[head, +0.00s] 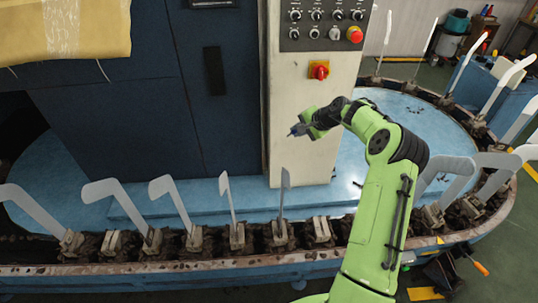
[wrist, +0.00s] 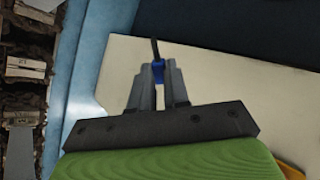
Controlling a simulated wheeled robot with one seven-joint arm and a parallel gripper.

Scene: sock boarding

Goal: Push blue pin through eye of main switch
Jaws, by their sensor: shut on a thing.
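My gripper (head: 299,129) is held in the air in front of the cream control panel, below and left of the main switch. The main switch (head: 319,70) is a red knob on a yellow plate on that panel; its eye is too small to make out. In the wrist view, my gripper (wrist: 160,75) is shut on the blue pin (wrist: 158,73), whose dark shaft points away from the fingers. The pin is apart from the switch. The switch does not show in the wrist view.
The cream panel (head: 306,115) also carries knobs and a red emergency button (head: 354,35) above the switch. A ring conveyor (head: 160,269) with several upright white sock boards curves around in front. A dark blue cabinet (head: 150,90) stands at left.

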